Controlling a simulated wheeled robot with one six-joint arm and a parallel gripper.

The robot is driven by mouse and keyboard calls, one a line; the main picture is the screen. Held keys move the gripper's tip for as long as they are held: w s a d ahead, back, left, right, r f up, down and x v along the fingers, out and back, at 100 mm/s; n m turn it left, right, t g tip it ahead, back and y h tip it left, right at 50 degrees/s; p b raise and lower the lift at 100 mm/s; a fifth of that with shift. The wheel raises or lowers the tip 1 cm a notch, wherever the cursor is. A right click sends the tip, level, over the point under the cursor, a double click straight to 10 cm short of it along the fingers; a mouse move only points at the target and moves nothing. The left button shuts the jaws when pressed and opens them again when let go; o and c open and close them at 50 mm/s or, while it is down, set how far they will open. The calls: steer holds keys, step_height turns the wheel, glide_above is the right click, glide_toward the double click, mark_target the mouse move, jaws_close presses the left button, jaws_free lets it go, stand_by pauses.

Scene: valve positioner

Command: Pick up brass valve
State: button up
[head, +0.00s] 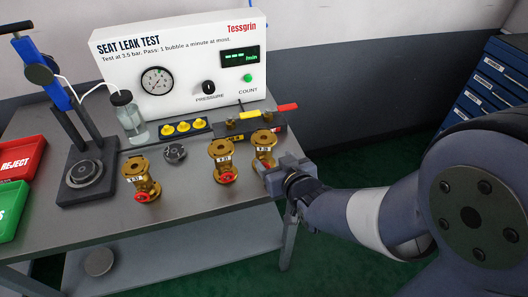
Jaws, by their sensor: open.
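Three brass valves with red fittings at their bases and white number tags stand upright in a row on the grey bench. The left one (140,175) is apart from the others. The middle one (221,155) and the right one (264,145) stand closer together. My gripper (274,174) is open at the bench's right front edge, just in front of the right valve. It overlaps that valve's lower part in the picture and hides some of it. I cannot tell whether the jaws touch or surround the valve.
A white seat leak test box (190,85) stands at the back. A blue-handled clamp stand (90,165), red REJECT bin (18,158) and green bin (10,210) are left. A dark round part (175,153) lies between valves. Yellow-capped pieces (183,127) and a red-handled tool (275,111) lie behind.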

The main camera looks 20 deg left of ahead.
mark_target(266, 151)
steer(key=shift+a+r+p+x, duration=0.15)
steer(key=shift+p+x, duration=0.05)
steer(key=shift+x, duration=1.65)
steer(key=shift+a+r+p+x, duration=0.1)
steer(key=shift+r+p+x, duration=0.05)
steer(key=shift+x, duration=1.7)
jaws_close()
steer(key=shift+r, duration=0.1)
